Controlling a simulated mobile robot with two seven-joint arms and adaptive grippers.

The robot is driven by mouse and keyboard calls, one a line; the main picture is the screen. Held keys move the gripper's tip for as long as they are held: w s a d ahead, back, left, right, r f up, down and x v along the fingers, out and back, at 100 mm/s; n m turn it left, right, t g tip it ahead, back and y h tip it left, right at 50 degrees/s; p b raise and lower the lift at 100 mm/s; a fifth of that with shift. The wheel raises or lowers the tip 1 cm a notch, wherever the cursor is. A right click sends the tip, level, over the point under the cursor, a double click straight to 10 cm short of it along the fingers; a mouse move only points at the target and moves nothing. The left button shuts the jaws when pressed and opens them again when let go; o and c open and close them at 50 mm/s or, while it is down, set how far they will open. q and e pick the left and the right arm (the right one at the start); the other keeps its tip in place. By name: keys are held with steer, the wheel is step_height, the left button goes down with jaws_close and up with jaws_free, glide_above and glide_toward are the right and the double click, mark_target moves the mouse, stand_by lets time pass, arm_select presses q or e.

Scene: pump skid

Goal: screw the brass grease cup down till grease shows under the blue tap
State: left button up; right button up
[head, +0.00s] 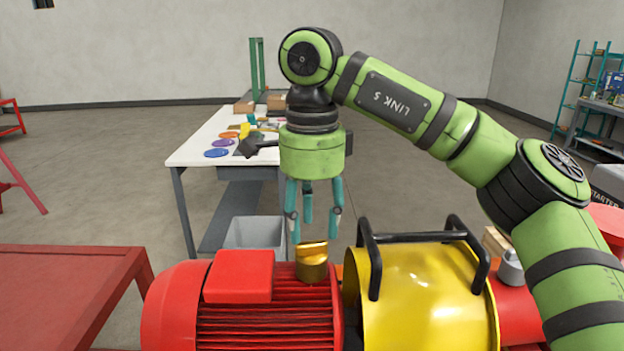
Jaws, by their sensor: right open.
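The brass grease cup (312,264) is a short gold-coloured cylinder. It appears upright between the red motor and the yellow guard; its base is hidden. My right gripper (314,230) points straight down above the cup, its teal fingers spread and empty. The fingertips show just over the cup's top rim; I cannot tell the exact gap or whether they touch. I cannot make out the blue tap or any grease. My left gripper is out of view.
The red finned motor (268,318) and yellow guard (425,305) with black handles (415,237) crowd the cup. A grey bin (254,232) stands behind. A white-topped table (195,151) with coloured discs is farther back. A red table (65,290) is at left.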

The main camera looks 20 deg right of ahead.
mark_target(312, 242)
step_height(312, 242, up, 9)
stand_by(0.3)
